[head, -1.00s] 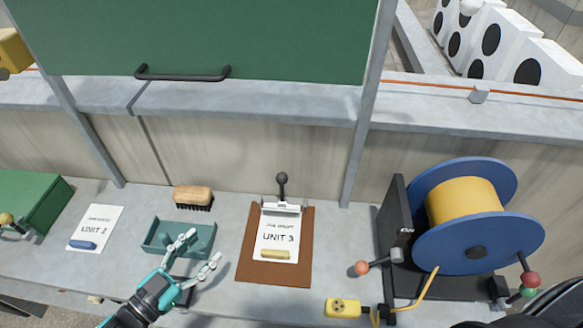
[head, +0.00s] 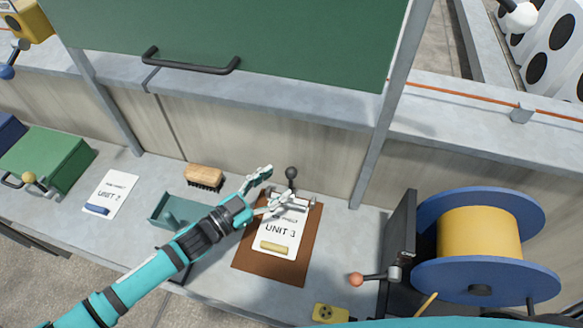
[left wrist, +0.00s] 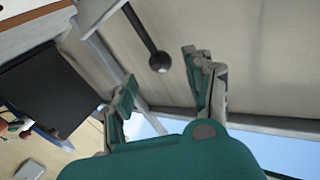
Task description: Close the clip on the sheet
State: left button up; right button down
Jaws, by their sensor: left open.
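The brown clipboard (head: 292,258) lies on the grey bench and bears the UNIT 3 sheet (head: 281,229) with a yellow stick on it. The metal clip (head: 297,202) is at the board's far edge. Its lever with a dark ball knob (head: 291,173) stands up behind it. The knob also shows in the left wrist view (left wrist: 160,62). My left gripper (head: 272,187) is open, beside the clip and to the left of the knob, with nothing between its fingers. The fingers partly hide the clip in the head view. My right gripper is not in view.
A teal tray (head: 160,214), a brush (head: 204,176) and the UNIT 2 sheet (head: 108,196) lie to the left. A blue and yellow cable reel (head: 475,285) stands to the right. A green panel with a handle (head: 190,65) is above the back wall.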

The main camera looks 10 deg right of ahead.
aim_at(286, 176)
pick_arm(q)
jog(key=x, duration=0.4)
jog(key=shift+w+d+r+p, duration=0.1)
jog(key=shift+w+d+p, duration=0.1)
jog(key=shift+p, duration=0.1)
jog(key=shift+w+d, duration=0.15)
jog(key=shift+d, duration=0.15)
jog(key=shift+w+d, duration=0.15)
jog(key=shift+d, duration=0.1)
jog(key=shift+c, duration=0.5)
jog(key=c, duration=0.9)
grip_shut()
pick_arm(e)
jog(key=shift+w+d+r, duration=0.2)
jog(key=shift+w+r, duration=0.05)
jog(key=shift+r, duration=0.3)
